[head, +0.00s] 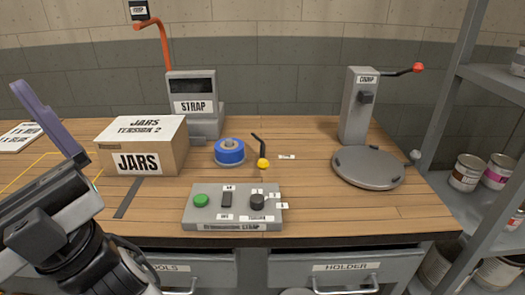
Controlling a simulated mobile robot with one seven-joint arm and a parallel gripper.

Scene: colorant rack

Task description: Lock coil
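The lever and coil look apart. My gripper (45,115) is at the left edge, where one long purple finger points up and left, away from the coil. No second finger can be made out, so its opening is unclear. Nothing is seen held in it.
A JARS box (142,146) stands between my arm and the coil. Behind is the STRAP machine (195,105) with an orange crank. A button panel (232,207) lies in front. At right are a grey clamp post (358,105), a round plate (368,168) and a can shelf.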

